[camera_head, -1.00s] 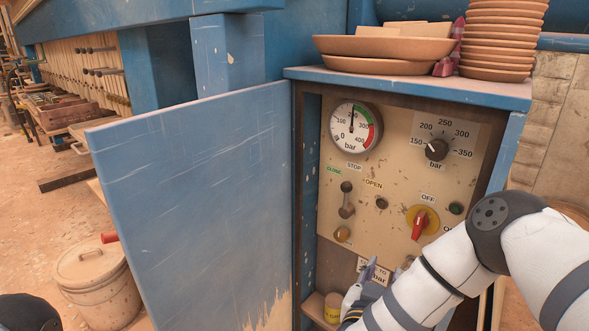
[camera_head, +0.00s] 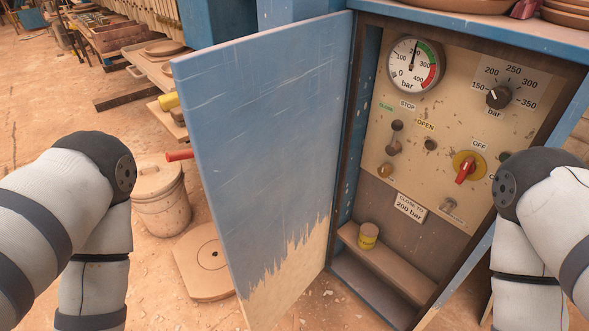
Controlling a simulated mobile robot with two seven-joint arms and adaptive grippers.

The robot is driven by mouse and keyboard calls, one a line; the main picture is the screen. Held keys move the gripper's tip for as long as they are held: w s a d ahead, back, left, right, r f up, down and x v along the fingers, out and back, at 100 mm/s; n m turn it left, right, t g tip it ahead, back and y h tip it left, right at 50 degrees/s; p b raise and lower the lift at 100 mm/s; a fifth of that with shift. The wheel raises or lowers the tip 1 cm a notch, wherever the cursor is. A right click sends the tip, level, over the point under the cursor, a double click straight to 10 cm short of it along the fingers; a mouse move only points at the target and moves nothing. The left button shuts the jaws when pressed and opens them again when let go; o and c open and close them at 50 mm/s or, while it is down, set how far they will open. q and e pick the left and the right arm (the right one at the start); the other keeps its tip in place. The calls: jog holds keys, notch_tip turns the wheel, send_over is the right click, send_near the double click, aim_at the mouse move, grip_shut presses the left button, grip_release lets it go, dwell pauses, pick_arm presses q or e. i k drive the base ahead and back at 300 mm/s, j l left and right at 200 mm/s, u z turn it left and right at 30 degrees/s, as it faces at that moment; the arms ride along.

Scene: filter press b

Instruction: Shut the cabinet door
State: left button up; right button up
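The cabinet door (camera_head: 270,150) is blue with worn paint at its lower edge. It stands wide open, swung out to the left from its hinge side. The cabinet (camera_head: 345,190) is open and shows a control panel (camera_head: 440,130) with a gauge, a dial, a lever and a red switch. My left arm is at the left of the view, apart from the door, with the bin between them. My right arm is at the right, in front of the cabinet's right side. Neither gripper shows in the view.
A yellow-labelled jar (camera_head: 368,236) stands on the cabinet's inner shelf (camera_head: 395,262). A lidded bin (camera_head: 160,200) and a round-marked board (camera_head: 205,262) are on the floor left of the door. Stacked plates (camera_head: 570,16) sit on the cabinet top. A red handle (camera_head: 179,155) shows beside the door's left edge.

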aim_at(263, 112)
jog(key=i+j+z, duration=0.2)
jog(key=j+z, duration=0.2)
jog(key=j, duration=0.15)
jog(key=i+j+z, duration=0.1)
jog(key=j+z, duration=0.25)
jog(key=j, duration=0.2)
jog(key=j+z, duration=0.4)
jog(key=j, duration=0.2)
jog(key=j+z, duration=0.35)
jog(key=j, duration=0.25)
jog(key=k, duration=0.05)
